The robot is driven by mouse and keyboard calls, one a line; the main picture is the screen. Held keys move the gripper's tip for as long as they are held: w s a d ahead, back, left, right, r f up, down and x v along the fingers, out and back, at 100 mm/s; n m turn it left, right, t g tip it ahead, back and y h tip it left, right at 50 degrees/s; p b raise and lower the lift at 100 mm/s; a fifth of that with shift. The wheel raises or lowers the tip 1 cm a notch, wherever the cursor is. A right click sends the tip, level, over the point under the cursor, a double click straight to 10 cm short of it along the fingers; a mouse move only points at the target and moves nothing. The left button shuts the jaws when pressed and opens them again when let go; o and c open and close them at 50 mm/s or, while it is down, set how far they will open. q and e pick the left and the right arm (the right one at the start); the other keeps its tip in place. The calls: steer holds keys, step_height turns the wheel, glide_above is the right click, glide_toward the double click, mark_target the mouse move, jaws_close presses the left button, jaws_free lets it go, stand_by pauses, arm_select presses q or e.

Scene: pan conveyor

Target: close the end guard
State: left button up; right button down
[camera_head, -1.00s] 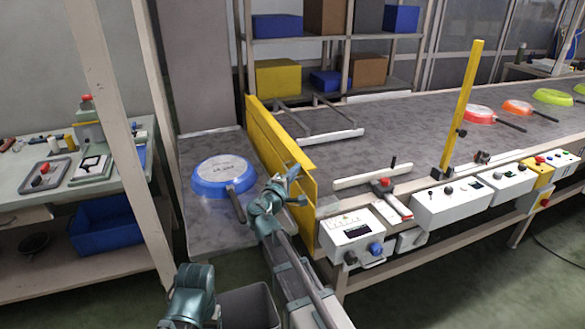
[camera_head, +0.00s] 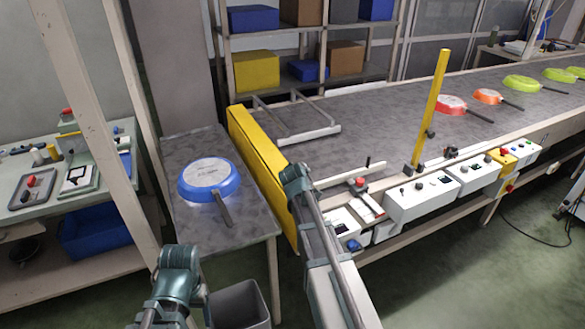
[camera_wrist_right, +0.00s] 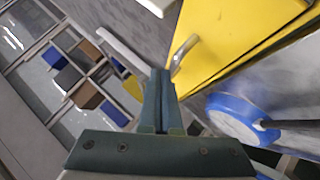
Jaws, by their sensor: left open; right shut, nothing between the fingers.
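The end guard (camera_head: 262,158) is a long yellow panel standing on edge at the left end of the conveyor, between the belt and a grey side table. In the right wrist view the yellow guard (camera_wrist_right: 225,40) fills the upper right, with a metal handle (camera_wrist_right: 184,52) on its edge. My right gripper (camera_wrist_right: 161,90) is shut and empty, with its fingertips close to that handle; contact is not clear. In the head view my right wrist covers the guard's near part. My left gripper (camera_head: 180,258) is open and low, in front of the side table, away from the guard.
A blue pan (camera_head: 208,178) lies on the side table (camera_head: 190,235), its handle pointing forward. Coloured pans (camera_head: 450,104) lie along the conveyor (camera_head: 370,125). A yellow post (camera_head: 433,105) and control boxes (camera_head: 422,197) line the near edge. A grey bin (camera_head: 238,303) stands below.

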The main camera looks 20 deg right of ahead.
steer(key=shift+w+d+f+m+y, duration=0.1)
steer(key=shift+d+f+m+y, duration=0.4)
steer(key=shift+d+y, duration=0.25)
steer(key=shift+d+f+m+g+y, duration=0.3)
steer(key=shift+d+f+m+y, duration=0.3)
steer(key=shift+f+y, duration=0.25)
steer(key=shift+d+f+b, duration=0.1)
steer(key=shift+f+b, duration=0.2)
steer(key=shift+b, duration=0.1)
steer(key=shift+d+f+b, duration=0.35)
steer(key=shift+f+b, duration=0.35)
steer(key=shift+b, duration=0.05)
steer(key=shift+f, duration=0.1)
